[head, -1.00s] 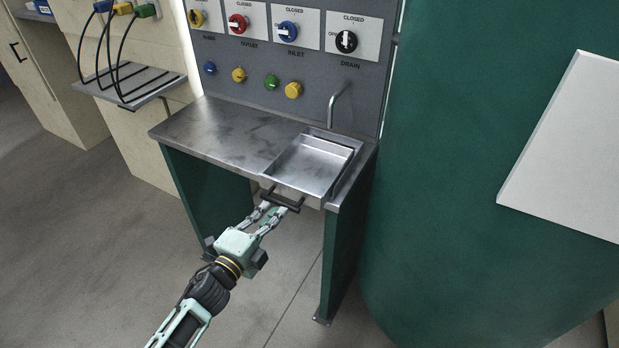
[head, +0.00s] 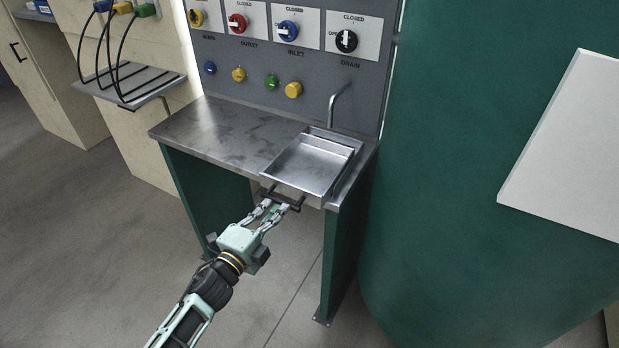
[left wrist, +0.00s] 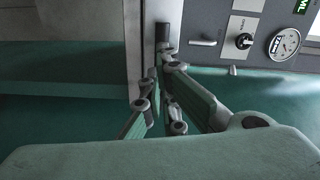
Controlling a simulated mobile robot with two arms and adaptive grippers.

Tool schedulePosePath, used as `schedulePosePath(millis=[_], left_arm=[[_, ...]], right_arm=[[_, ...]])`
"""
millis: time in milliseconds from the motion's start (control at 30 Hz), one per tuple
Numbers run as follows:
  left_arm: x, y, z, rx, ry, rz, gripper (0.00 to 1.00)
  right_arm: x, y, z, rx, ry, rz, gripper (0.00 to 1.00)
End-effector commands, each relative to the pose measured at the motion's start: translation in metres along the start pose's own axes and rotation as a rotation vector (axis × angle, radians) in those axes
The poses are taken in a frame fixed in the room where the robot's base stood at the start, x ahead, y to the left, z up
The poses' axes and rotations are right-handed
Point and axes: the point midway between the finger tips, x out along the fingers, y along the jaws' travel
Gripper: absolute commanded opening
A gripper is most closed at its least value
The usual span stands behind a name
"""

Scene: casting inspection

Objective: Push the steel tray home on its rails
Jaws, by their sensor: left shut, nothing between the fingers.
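The steel tray (head: 310,166) is a shallow, empty square pan at the right end of the steel bench, in front of the tap. A dark bar handle (head: 282,199) stands out from its front side. My left gripper (head: 279,204) is at this handle, in front of the tray, shut with nothing held. Whether its fingertips touch the bar is too small to tell. In the left wrist view my fingers (left wrist: 162,62) are close together at a narrow dark upright piece. The rails are hidden from view. My right gripper is in neither view.
The bench top (head: 215,135) is bare left of the tray. A tap (head: 338,102) stands behind it, below a panel with several valve knobs (head: 288,30). A large green cylinder (head: 450,170) stands close on the right. The floor in front is clear.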

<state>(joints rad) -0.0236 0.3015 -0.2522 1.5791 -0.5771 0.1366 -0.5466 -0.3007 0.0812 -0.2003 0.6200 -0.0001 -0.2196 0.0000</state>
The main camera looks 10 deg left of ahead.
Motion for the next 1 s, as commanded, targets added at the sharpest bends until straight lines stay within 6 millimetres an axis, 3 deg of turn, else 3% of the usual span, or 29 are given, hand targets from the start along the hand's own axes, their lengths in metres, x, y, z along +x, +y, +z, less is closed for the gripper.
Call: schedulePosePath(millis=[1000], left_arm=[[0.026, 0.000, 0.000, -0.001, 0.001, -0.001, 0.00]], right_arm=[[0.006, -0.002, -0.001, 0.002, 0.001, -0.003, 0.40]])
